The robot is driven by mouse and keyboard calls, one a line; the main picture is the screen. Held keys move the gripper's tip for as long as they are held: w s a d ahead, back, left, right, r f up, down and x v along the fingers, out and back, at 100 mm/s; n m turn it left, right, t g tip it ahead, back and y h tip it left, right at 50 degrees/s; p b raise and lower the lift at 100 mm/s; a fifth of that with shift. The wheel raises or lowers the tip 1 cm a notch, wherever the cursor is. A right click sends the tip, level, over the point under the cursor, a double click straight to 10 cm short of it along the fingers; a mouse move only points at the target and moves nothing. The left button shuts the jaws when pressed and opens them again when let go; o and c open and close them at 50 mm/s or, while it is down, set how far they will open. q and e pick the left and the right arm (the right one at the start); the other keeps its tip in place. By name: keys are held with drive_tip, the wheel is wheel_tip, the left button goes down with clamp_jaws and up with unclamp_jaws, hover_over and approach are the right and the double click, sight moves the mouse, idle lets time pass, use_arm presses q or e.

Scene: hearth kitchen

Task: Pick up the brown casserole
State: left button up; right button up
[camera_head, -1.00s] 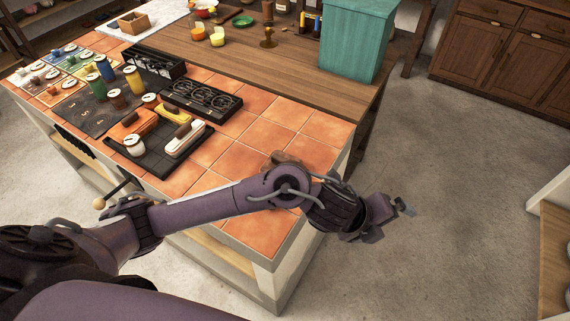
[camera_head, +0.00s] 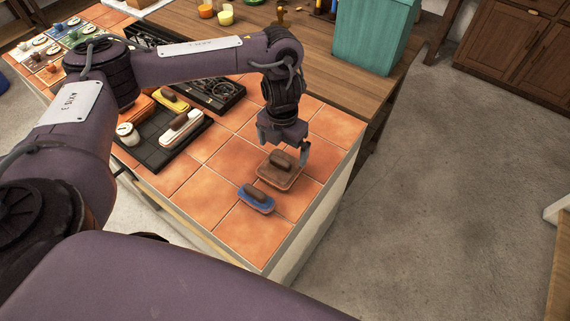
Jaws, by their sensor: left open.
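The brown casserole (camera_head: 274,176), a rounded rectangular dish with a dark brown handle block on top, sits on the orange tiled counter near its right edge. My left gripper (camera_head: 284,149) is open and points down just above and behind the casserole's far side. One finger shows at the right, close to the casserole's far right corner; I cannot tell whether it touches. My right gripper is not in view.
A small blue dish (camera_head: 256,197) with a brown block lies just in front of the casserole. A black tray (camera_head: 160,142) with white, yellow and orange dishes is to the left. A teal box (camera_head: 370,38) stands at the back.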

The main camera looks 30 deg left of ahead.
sight(280, 160)
use_arm(q)
drive_tip(key=f, duration=0.1)
drive_tip(key=s+f, duration=0.1)
drive_tip(key=f, duration=0.1)
drive_tip(key=shift+s+f+b, duration=0.25)
drive_tip(key=shift+f+b, duration=0.15)
wheel_tip(280, 160, down, 2)
drive_tip(key=shift+w+f+b, duration=0.15)
drive_tip(key=shift+b, duration=0.15)
drive_tip(key=shift+f, duration=0.1)
drive_tip(key=c, duration=0.9)
drive_tip(key=shift+a, duration=0.1)
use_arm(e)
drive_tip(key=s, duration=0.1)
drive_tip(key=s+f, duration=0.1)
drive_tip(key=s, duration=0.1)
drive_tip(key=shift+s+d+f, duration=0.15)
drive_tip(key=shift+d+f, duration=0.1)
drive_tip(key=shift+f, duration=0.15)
